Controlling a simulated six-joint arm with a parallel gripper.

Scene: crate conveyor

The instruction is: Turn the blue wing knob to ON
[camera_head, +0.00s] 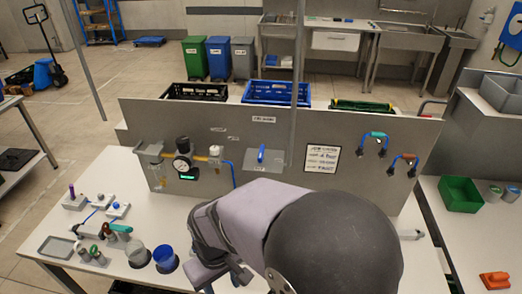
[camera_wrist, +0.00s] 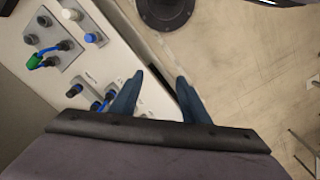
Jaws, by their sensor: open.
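A blue upright wing-shaped handle (camera_head: 262,153), which looks like the wing knob, stands out from a pale plate (camera_head: 274,163) on the grey upright panel. Any marks on the plate are too small to read, so its setting cannot be told. I cannot pick it out in the wrist view. My gripper (camera_wrist: 160,78) is open and empty in the wrist view, its two dark blue fingers apart above the bench's edge and the floor. In the head view my arm covers the bench front and hides most of the gripper, which is well below and apart from the handle.
Small fixtures with blue knobs (camera_head: 116,206) and a blue cup (camera_head: 164,256) crowd the bench's left. A thin grey post (camera_head: 298,90) rises right of the handle. Crates (camera_head: 275,92) stand behind.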

